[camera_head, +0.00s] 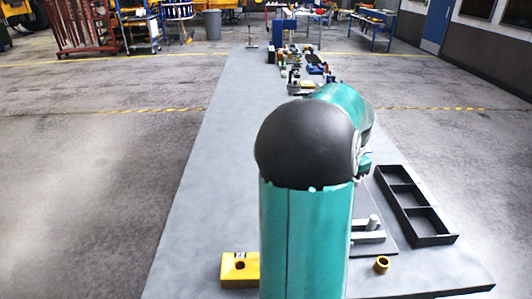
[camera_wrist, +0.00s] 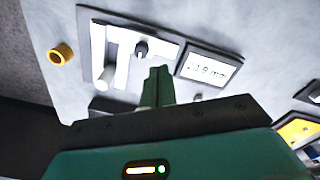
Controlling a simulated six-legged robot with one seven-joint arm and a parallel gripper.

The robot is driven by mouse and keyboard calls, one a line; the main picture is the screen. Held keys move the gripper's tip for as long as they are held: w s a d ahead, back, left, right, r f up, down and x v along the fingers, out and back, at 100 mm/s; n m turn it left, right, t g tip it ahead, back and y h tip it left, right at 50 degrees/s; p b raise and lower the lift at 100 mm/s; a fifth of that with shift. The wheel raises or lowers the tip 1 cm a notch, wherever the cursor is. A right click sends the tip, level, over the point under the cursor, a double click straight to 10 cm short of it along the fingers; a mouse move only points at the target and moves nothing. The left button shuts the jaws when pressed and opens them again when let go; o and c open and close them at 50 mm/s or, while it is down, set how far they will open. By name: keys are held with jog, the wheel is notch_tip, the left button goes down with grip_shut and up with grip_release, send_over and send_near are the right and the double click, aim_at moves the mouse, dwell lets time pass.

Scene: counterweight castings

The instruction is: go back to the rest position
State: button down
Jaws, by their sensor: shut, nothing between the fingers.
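My gripper (camera_wrist: 158,72) shows in the wrist view as two green fingers pressed together, with nothing between them. They point toward a grey fixture (camera_wrist: 122,50) with pale bars and a small readout (camera_wrist: 208,70) that appears to show 1.9 mm. I cannot tell the gap between fingertips and fixture. In the head view my teal arm with its black joint stands over the table and hides the gripper and part of the fixture (camera_head: 370,237).
A yellow block with a hole (camera_head: 240,268) lies left of my arm. A yellow ring (camera_head: 381,265) and a black three-compartment tray (camera_head: 440,239) lie right. Several small items (camera_head: 305,70) crowd the far end of the grey table (camera_head: 212,165). Its left side is clear.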

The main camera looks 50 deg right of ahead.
jog(key=w+a+r+n+t, duration=0.1)
jog(key=w+a+r+n, duration=0.2)
jog(key=a, duration=0.5)
jog(key=w+a+r+n+t, duration=0.1)
jog(key=w+a+n, duration=0.35)
jog(key=a, duration=0.35)
jog(key=w+a+r+n+t, duration=0.15)
jog(key=w+a, duration=0.25)
jog(key=a, duration=0.4)
jog(key=s+a+n+t, duration=0.1)
jog(key=s+a+n, duration=0.1)
jog(key=a+n, duration=0.4)
jog(key=s+a+r+n+t, duration=0.1)
jog(key=s+a+n, duration=0.2)
jog(key=a, duration=1.3)
jog(key=n, duration=0.3)
jog(key=shift+a+r, duration=0.25)
jog(key=shift+r, duration=0.05)
jog(key=shift+s+d, duration=0.1)
